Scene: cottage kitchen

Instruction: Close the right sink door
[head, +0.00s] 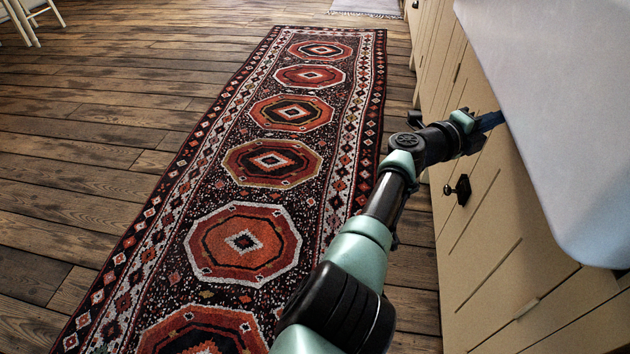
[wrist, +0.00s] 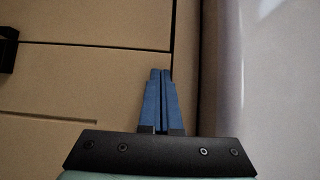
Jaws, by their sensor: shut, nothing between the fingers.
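The sink (head: 550,110) is a white basin with a rounded front corner at the upper right of the head view; its smooth side also fills the right of the wrist view (wrist: 275,80). Below it is a cream cabinet door front (head: 490,215) with grooves and a black knob (head: 463,190). My gripper (head: 497,119) reaches the cream front just under the sink's edge. In the wrist view its blue fingers (wrist: 162,74) are together and empty, pointing at the cream panel (wrist: 90,80). Whether they touch it, and how far the door stands open, I cannot tell.
More cream cabinet fronts (head: 440,50) run away along the right side. A patterned red and black runner rug (head: 300,150) lies on the wooden floor (head: 90,140), which is clear to the left. Pale chair legs (head: 25,25) show at the far left.

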